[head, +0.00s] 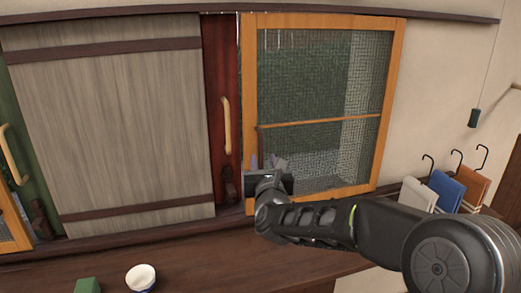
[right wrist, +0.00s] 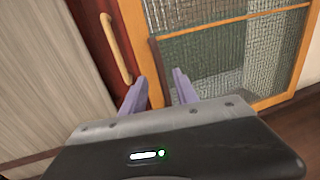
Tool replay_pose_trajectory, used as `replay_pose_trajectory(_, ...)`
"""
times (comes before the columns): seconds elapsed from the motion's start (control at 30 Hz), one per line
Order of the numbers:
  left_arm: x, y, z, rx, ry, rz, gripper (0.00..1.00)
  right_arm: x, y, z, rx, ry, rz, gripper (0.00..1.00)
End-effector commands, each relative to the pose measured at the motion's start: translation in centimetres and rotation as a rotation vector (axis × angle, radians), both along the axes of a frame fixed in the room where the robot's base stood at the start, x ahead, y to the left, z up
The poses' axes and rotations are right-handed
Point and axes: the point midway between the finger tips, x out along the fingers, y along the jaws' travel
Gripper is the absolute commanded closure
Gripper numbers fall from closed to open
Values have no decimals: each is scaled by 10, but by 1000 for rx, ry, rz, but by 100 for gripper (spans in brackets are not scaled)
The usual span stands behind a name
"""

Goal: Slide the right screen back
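The right screen (head: 317,121) is an orange wooden frame with mesh panels, right of centre in the head view; its mesh also fills the upper right of the right wrist view (right wrist: 220,58). A dark upright handle (head: 261,139) stands on its left stile. My right gripper (head: 266,163) is at the lower end of this handle. In the right wrist view its two purple fingers are spread apart, with the dark handle (right wrist: 158,62) showing between their tips. I cannot tell whether either finger touches it. My left gripper is not in view.
A dark red panel (head: 223,70) with a pale handle is left of the screen, beside a grey wood panel (head: 115,120). Below is a brown ledge (head: 215,262) with a white bowl (head: 141,277) and a green block (head: 88,285). Cloths hang on hooks at right (head: 447,190).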

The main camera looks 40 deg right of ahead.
Motion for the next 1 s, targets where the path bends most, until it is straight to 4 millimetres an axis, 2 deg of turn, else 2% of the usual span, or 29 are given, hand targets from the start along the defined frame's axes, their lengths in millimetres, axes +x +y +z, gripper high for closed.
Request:
replay_pose_trajectory(0.17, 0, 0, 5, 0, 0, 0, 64, 9, -5, 1, -1, 2, 0, 64)
replay_pose_trajectory(0.6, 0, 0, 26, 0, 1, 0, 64, 61, -36, 1, -2, 3, 1, 64)
replay_pose_trajectory(0.97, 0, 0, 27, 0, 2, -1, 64, 67, -39, 0, -1, 2, 1, 64)
replay_pose_trajectory(1.0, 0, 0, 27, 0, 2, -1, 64, 67, -39, 0, -1, 2, 1, 67)
